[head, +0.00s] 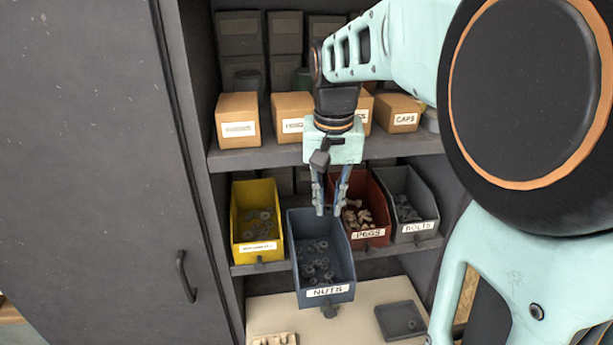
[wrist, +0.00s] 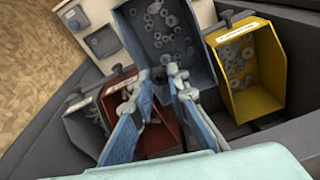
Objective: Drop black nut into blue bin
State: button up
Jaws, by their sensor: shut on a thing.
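The blue bin (head: 351,290), labelled NUTS, juts out from the lower shelf and holds several grey nuts. It shows at the top middle of the wrist view (wrist: 205,70). My gripper (head: 329,211) points down over the back part of this bin, its fingertips near the rear rim. In the wrist view my gripper (wrist: 163,82) has its two blue fingers angled in towards the bin. It is shut on the black nut, which is small and hard to make out between the tips. I cannot tell the exact height of the tips above the bin.
A yellow bin (head: 241,249) stands left of the blue bin. A red bin (head: 369,238) labelled PEGS and a grey bin (head: 416,232) labelled BOLTS stand right. Cardboard boxes (head: 238,112) line the shelf (head: 255,160) above. A small dark tray (head: 400,318) lies below.

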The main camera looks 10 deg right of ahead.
aim_at(328, 216)
jog(key=shift+f+b, duration=2.4)
jog(key=shift+f, duration=0.6)
grip_shut()
jog(key=o, duration=0.9)
grip_release()
jog(key=shift+r, duration=0.2)
notch_tip(328, 216, up, 12)
jog(key=s, duration=0.1)
jog(key=shift+s+f, duration=0.15)
jog(key=shift+s, duration=0.15)
jog(key=shift+w+a, duration=0.1)
jog(key=shift+a, duration=0.05)
